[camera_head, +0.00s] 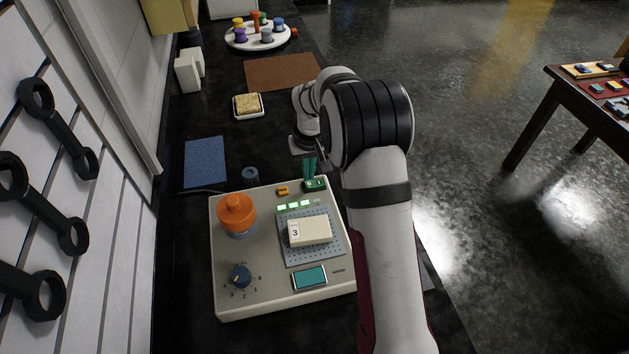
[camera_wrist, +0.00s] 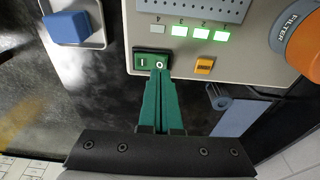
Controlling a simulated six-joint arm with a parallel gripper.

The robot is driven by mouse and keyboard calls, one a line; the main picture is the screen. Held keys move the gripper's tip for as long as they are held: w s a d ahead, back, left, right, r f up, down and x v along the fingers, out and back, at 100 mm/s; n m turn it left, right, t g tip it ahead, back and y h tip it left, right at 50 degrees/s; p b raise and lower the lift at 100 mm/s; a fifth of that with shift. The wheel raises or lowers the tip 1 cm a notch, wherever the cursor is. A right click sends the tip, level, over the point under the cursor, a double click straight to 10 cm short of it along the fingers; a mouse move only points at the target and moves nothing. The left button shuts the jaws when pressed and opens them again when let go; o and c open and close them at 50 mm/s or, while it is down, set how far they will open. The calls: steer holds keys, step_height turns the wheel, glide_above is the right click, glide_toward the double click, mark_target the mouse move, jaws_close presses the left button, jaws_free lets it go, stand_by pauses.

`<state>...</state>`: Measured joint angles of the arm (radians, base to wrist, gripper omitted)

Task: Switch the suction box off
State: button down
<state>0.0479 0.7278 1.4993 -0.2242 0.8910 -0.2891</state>
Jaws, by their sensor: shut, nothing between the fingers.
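The suction box (camera_head: 228,296) is a beige unit on the dark counter. Its green rocker switch (camera_head: 316,184) sits at the far right corner; in the wrist view the switch (camera_wrist: 143,60) shows "I" on the left and "O" on the right. My gripper (camera_head: 310,160) has green fingers, shut and empty. In the wrist view the fingertips (camera_wrist: 160,74) are at the "O" half, overlapping its lower edge; I cannot tell whether they touch. Three indicator lights (camera_wrist: 200,33) glow green and one beside them is unlit. A cream block (camera_head: 314,231) marked 3 lies on the perforated plate (camera_head: 300,259).
An orange filter knob (camera_head: 236,210), blue dial (camera_head: 240,276), teal display (camera_head: 310,278) and small orange part (camera_wrist: 204,66) are on the box. A blue block (camera_wrist: 68,27) sits in a tray beside it. A blue mat (camera_head: 205,161) and sponge dish (camera_head: 248,106) lie beyond.

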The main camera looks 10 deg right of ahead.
mark_target(309, 184)
steer(key=shift+f, duration=0.85)
stand_by(0.7)
steer(key=shift+r, duration=3.55)
steer(key=s+a+r+m, duration=0.1)
steer(key=s+r, duration=0.2)
steer(key=s, duration=0.4)
steer(key=s+a+r+m+g+y, duration=0.1)
steer(key=s+r, duration=0.2)
steer(key=s, duration=0.4)
steer(key=s+a+r+m, duration=0.1)
steer(key=s+a+r, duration=0.15)
steer(key=s, duration=0.45)
steer(key=s+a+f+m+g, duration=0.1)
steer(key=s+m, duration=0.1)
steer(key=s, duration=1.3)
steer(key=shift+s+f+m+y, duration=0.25)
steer(key=shift+s+m+y, duration=0.05)
steer(key=shift+s+y, duration=0.1)
